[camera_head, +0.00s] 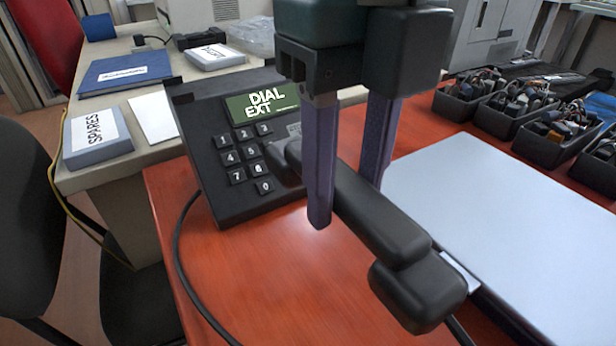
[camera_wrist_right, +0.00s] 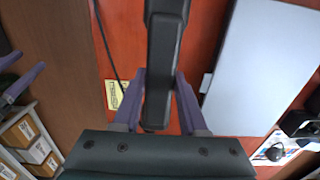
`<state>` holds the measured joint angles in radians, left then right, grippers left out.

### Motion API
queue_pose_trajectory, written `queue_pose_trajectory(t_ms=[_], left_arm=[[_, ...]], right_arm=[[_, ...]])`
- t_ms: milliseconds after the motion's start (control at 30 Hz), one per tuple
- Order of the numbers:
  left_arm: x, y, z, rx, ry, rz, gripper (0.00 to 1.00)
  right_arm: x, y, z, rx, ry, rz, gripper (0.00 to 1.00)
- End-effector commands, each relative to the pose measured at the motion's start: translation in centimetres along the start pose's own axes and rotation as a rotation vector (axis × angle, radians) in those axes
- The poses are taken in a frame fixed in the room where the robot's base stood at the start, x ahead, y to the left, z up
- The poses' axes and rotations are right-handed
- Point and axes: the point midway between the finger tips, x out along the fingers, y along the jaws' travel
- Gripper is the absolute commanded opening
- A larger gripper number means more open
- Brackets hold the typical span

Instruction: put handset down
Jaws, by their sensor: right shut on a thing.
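The black handset (camera_head: 385,225) is between the two purple fingers of my right gripper (camera_head: 345,203), which is shut on it. The handset slants from the phone's keypad side to the front right. Its near end hangs toward the table; I cannot tell how high it is. The black phone base (camera_head: 196,140) sits on the red table (camera_head: 265,275), with a green "DIAL EXT" display (camera_head: 262,102). In the right wrist view the handset (camera_wrist_right: 163,65) runs between the fingers. A purple finger of my left gripper (camera_wrist_right: 24,83) shows at the left edge; its opening is unclear.
A white-topped flat item (camera_head: 500,210) lies right of the handset. Black bins with several small parts (camera_head: 505,112) line the back right. A dark cord (camera_head: 180,260) curves at the table's left edge. A side desk holds a "SPARES" box (camera_head: 97,140).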

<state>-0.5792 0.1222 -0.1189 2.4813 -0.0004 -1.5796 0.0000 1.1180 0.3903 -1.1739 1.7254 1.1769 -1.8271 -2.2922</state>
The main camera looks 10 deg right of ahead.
Motion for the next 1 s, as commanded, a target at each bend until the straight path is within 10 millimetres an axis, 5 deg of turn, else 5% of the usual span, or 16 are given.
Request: queue_pose_trajectory(t_ms=[100,233,700,1000], left_arm=[[1.3,0.1,0.4,0.0,0.0,0.0,0.5],[1.8,0.1,0.6,0.0,0.0,0.0,0.5],[3.3,0.2,1.1,0.0,-0.001,0.001,0.5],[3.2,0.2,1.1,-0.001,-0.002,0.003,0.5]], right_arm=[[3.9,0.0,-0.1,0.001,0.003,0.0,0.0],[6.3,0.0,-0.1,0.0,0.002,-0.001,0.0],[11.6,0.0,-0.1,0.0,0.001,-0.001,0.0],[11.7,0.0,0.0,-0.001,-0.001,-0.001,0.0]])
